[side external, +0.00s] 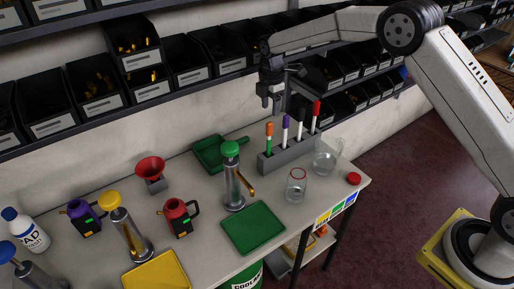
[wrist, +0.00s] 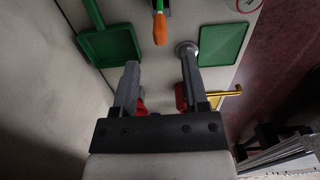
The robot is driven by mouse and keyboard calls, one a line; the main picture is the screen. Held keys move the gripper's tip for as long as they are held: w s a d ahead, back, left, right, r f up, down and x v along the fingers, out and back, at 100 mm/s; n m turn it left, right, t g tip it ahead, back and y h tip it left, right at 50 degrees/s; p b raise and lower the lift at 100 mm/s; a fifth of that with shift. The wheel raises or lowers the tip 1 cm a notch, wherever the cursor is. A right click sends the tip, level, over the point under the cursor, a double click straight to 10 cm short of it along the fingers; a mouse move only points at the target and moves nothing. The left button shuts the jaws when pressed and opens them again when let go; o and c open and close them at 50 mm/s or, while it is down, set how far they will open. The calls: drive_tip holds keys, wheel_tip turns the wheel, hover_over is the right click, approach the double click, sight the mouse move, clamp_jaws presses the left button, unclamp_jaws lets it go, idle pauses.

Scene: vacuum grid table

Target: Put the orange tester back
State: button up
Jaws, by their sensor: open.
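The orange tester (side external: 269,136) has an orange top over a green body. It stands upright in the leftmost place of the grey rack (side external: 284,157); its lower end is hidden by the rack. In the wrist view the tester (wrist: 159,27) shows beyond my fingertips, between their lines. My gripper (side external: 271,104) is above and slightly to the left of the rack, pointing down, clear of the tester. In the wrist view my gripper (wrist: 160,58) has its two fingers wide apart with nothing between them.
Purple, black and red-topped testers (side external: 300,125) share the rack. A green-topped pump (side external: 233,175), green tray (side external: 253,229), green dustpan (side external: 211,152), glass jar (side external: 296,186) and beaker (side external: 327,157) stand close by. Shelf bins (side external: 220,45) line the wall behind.

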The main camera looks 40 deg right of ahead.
drive_tip(key=shift+r, duration=1.5)
drive_tip(key=s+d+m+t, duration=0.1)
drive_tip(key=s+m, duration=0.8)
drive_tip(key=s, duration=0.6)
drive_tip(key=s+d+f+m+t, duration=0.1)
drive_tip(key=s+m, duration=0.8)
drive_tip(key=s, duration=0.6)
drive_tip(key=shift+s+d+f+t, duration=0.2)
drive_tip(key=shift+d+f+t, duration=0.1)
drive_tip(key=shift+d, duration=0.1)
